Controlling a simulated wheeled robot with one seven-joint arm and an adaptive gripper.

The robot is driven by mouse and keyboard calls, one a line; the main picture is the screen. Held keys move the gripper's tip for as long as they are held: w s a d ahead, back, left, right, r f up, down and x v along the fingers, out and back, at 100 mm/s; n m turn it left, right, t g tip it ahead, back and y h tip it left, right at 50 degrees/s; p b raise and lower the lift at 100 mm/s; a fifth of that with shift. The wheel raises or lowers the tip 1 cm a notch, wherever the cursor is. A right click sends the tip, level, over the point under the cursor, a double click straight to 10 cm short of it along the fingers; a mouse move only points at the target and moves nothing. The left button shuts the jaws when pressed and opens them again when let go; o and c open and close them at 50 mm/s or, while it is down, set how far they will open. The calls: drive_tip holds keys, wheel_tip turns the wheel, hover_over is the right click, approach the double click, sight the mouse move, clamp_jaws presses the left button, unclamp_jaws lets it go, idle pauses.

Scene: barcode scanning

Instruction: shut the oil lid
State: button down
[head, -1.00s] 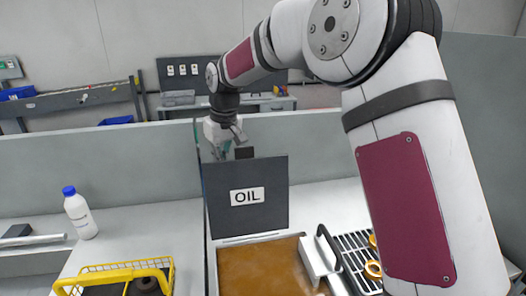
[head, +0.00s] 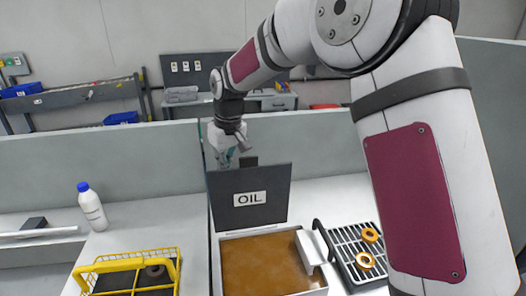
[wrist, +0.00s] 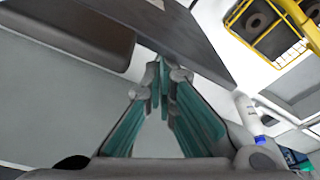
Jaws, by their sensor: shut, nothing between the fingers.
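The oil lid (head: 235,212) is a dark grey panel labelled OIL. It stands raised at the back edge of the oil vat (head: 223,285), whose brown oil is uncovered. A dark block (head: 248,160) shows at the lid's top edge. My gripper (head: 226,158) is behind the lid, near its upper left corner, partly hidden by it. In the wrist view my gripper's teal fingers (wrist: 160,72) are shut and empty, close to a dark panel edge (wrist: 170,30) that looks like the lid. Contact cannot be told.
A yellow wire basket (head: 128,255) stands left of the vat, and a white bottle with blue cap (head: 92,208) is further left. Right of the vat are a white box with a black handle (head: 312,250) and a rack with golden rings (head: 366,245). A low partition (head: 110,160) runs behind.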

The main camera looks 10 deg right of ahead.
drive_tip(key=s+p, duration=0.4)
drive_tip(key=s, duration=0.2)
drive_tip(key=shift+s, duration=0.2)
drive_tip(key=shift+f, duration=0.1)
drive_tip(key=s+f+p, duration=0.2)
drive_tip(key=s+p, duration=0.1)
drive_tip(key=s, duration=0.2)
drive_tip(key=shift+s, duration=0.4)
drive_tip(key=shift+f, duration=0.15)
drive_tip(key=s+f, duration=0.1)
drive_tip(key=s, duration=0.1)
drive_tip(key=s+f+p, duration=0.1)
drive_tip(key=s+f, duration=0.1)
drive_tip(key=shift+f, duration=0.15)
idle(0.6)
